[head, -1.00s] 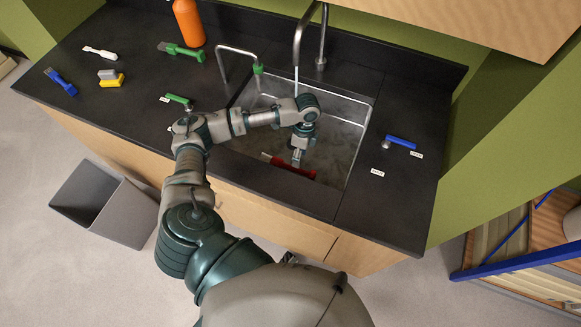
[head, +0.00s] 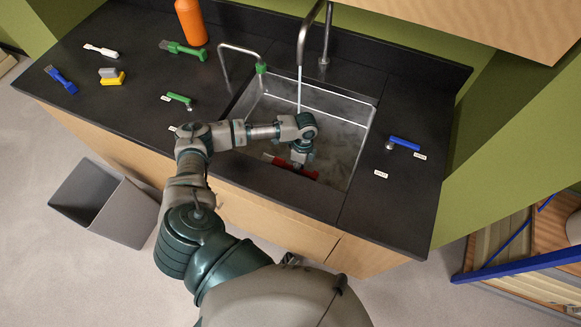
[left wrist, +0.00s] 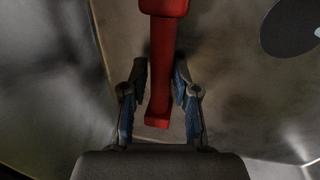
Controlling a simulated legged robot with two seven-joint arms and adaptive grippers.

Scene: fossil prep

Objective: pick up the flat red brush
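The flat red brush (head: 309,174) lies in the sink (head: 345,150), near its front wall. My left gripper (head: 297,164) reaches down into the sink over the brush. In the left wrist view the red handle (left wrist: 163,30) runs between the two fingers of my left gripper (left wrist: 161,75). The fingers are open, one on each side of the handle, with a narrow gap showing beside it. The far part of the brush runs out of the top of that view. My right gripper is not in view.
A tall faucet (head: 302,45) and a thinner green-tipped tap (head: 240,48) arch over the sink. A green brush (head: 183,50), an orange bottle (head: 190,22) and a blue brush (head: 62,80) are on the left counter. A blue-handled tool (head: 404,143) lies on the right.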

